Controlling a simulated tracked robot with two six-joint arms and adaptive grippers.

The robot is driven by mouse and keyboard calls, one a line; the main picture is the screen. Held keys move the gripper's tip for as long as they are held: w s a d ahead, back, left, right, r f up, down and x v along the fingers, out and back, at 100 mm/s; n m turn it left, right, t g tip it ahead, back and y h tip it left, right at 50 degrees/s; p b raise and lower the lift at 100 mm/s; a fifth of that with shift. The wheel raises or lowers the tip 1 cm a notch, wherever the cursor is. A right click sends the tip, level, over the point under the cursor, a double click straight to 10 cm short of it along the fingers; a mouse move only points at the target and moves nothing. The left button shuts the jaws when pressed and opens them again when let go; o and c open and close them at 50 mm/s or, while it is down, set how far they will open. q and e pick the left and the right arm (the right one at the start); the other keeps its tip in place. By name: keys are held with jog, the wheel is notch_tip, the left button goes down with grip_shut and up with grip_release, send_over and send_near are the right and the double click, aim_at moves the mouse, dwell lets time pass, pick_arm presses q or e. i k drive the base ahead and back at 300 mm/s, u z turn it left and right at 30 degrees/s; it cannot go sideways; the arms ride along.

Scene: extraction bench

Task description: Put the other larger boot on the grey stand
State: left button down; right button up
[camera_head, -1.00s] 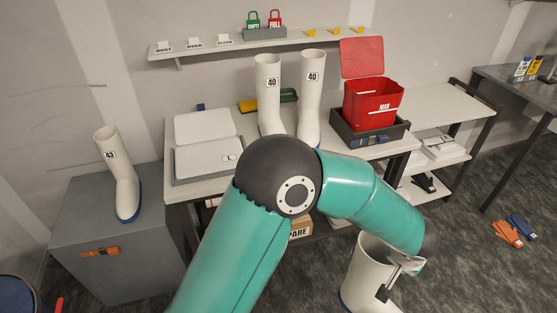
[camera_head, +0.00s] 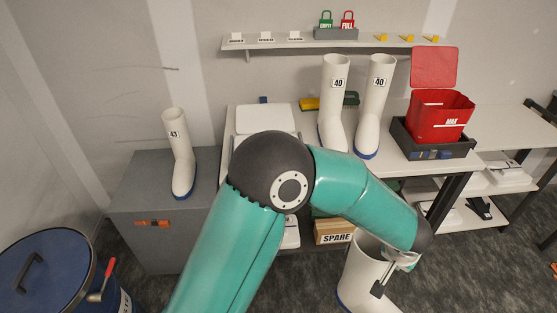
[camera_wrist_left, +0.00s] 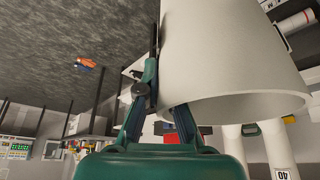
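My left gripper (camera_head: 388,270) is shut on the top edge of a white boot (camera_head: 360,272), which hangs at the lower right of the head view. In the left wrist view, the fingers (camera_wrist_left: 163,98) pinch the wall of the boot (camera_wrist_left: 235,60) at its open rim. Its sole end is cut off by the frame edge and no size label shows. The grey stand (camera_head: 165,245) is at the left, with a white boot marked 43 (camera_head: 178,155) upright on its top at the right side. My right gripper is not in view.
Two white boots marked 40 (camera_head: 334,95) (camera_head: 375,105) stand on the bench. A red box (camera_head: 440,120) in a dark tray (camera_head: 428,148) is to their right. A blue drum (camera_head: 45,275) stands at the lower left. The left part of the stand's top (camera_head: 145,185) is bare.

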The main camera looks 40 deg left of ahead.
aim_at(149, 186)
jog(key=z, duration=1.6)
jog(key=i, duration=0.1)
jog(key=u, duration=2.55)
